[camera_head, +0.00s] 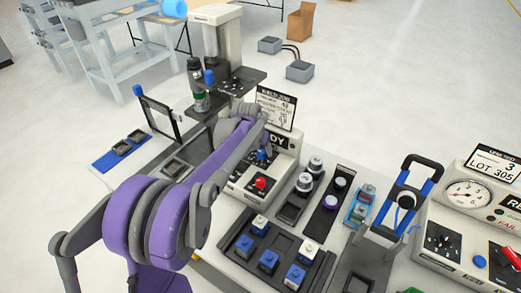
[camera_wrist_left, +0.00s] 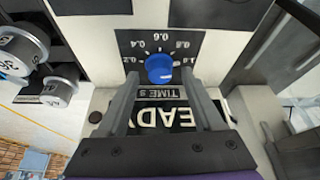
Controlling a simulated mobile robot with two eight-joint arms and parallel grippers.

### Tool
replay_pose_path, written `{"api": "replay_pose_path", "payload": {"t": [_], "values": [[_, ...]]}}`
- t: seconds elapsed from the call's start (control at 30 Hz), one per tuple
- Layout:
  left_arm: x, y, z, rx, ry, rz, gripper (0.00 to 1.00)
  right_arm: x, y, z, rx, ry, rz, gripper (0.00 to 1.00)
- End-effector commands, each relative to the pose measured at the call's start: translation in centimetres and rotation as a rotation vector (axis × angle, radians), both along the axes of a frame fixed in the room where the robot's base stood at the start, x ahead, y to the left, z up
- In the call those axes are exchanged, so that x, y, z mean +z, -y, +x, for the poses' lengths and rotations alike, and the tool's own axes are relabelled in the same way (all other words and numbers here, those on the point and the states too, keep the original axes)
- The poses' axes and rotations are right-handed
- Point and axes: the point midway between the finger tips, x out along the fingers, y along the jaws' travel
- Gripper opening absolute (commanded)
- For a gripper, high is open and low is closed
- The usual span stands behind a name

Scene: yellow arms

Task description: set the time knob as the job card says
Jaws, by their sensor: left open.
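The time knob (camera_wrist_left: 159,68) is a blue round knob on a black dial with white marks from 0.2 to about 1.0. A "TIME s" label and a READY display (camera_wrist_left: 160,115) are beside it. My left gripper (camera_wrist_left: 159,76) is open, with one finger on each side of the knob; I cannot tell whether they touch it. In the head view, the blue knob (camera_head: 262,154) shows on the white machine under my left wrist, and the fingers are mostly hidden. The job card (camera_head: 275,108) stands on top of the machine; its writing is too small to read surely. My right gripper is not in view.
A red button (camera_head: 261,183) is on the machine's front. A tray of blue and white blocks (camera_head: 269,259) lies in front. A black-framed stand is at left.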

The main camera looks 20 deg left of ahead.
Motion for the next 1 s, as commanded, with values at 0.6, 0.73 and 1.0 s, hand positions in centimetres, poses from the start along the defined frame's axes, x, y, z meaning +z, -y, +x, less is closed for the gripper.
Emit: {"api": "replay_pose_path", "payload": {"t": [0.6, 0.73, 1.0], "values": [[-0.35, 0.01, 0.12, 0.0, 0.0, 0.0, 0.17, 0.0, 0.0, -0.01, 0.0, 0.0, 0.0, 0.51], [-0.34, 0.01, 0.12, 0.0, 0.0, 0.0, 0.0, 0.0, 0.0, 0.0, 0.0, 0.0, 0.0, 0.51], [-0.35, 0.03, 0.12, 0.014, 0.0, 0.001, 0.0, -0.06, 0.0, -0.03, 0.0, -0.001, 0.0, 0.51]]}}
